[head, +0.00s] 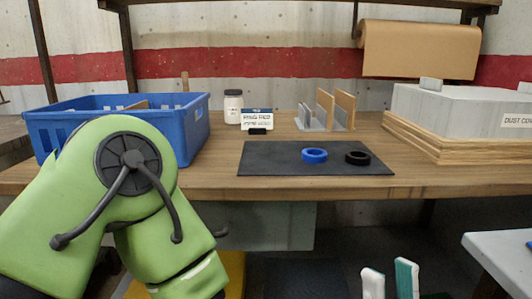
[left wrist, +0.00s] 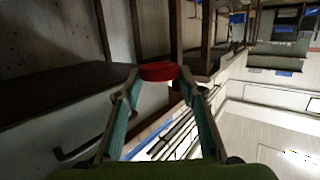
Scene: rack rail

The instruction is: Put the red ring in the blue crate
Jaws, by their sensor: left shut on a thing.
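In the left wrist view the red ring (left wrist: 158,71) is held between the fingertips of my left gripper (left wrist: 158,78), which is shut on it. The head view does not show the ring or the left gripper's fingers; only my green left arm shows there, in front of the crate. The blue crate (head: 190,130) stands at the left of the wooden table, its near left part hidden by that arm. Things lie inside it, only partly visible. My right gripper (head: 389,275) shows at the bottom edge, its fingertips apart and nothing between them.
A dark mat (head: 270,165) holds a blue ring (head: 314,155) and a black ring (head: 357,158). Behind are a white jar (head: 232,106), a small sign (head: 257,119) and an upright rack (head: 325,110). A grey cover on a wooden base (head: 440,140) fills the right side.

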